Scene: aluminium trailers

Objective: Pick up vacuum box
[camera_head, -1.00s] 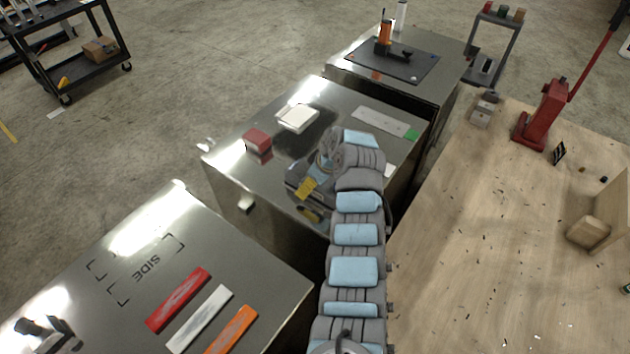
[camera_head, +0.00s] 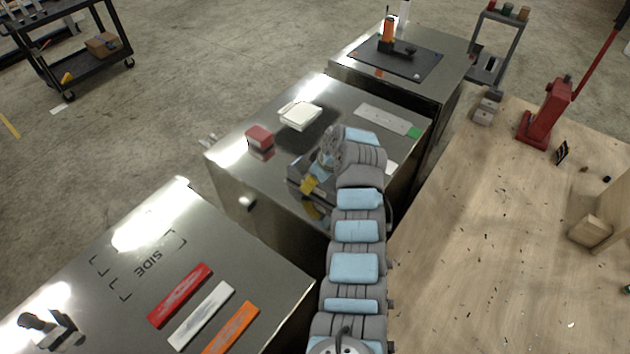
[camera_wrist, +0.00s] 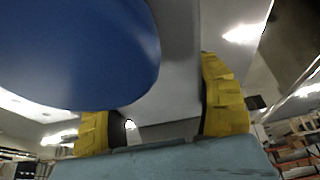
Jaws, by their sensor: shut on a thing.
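My gripper (camera_head: 308,186) is over the front edge of the middle metal cabinet (camera_head: 235,165). Its yellow finger pads show in the wrist view (camera_wrist: 160,115), one on each side. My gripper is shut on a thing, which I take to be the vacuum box. In the wrist view, a grey surface (camera_wrist: 180,70) lies between and beyond the pads, and a large blue rounded shape fills the upper left. My arm and wrist hide most of the held thing in the head view. I cannot make out its full outline.
A red block (camera_head: 259,136) and a white box (camera_head: 299,115) are on the middle cabinet. A pale strip with a green end (camera_head: 388,119) lies at its right. The near cabinet bears red, white and orange bars (camera_head: 202,314). A wooden table (camera_head: 470,230) is at right.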

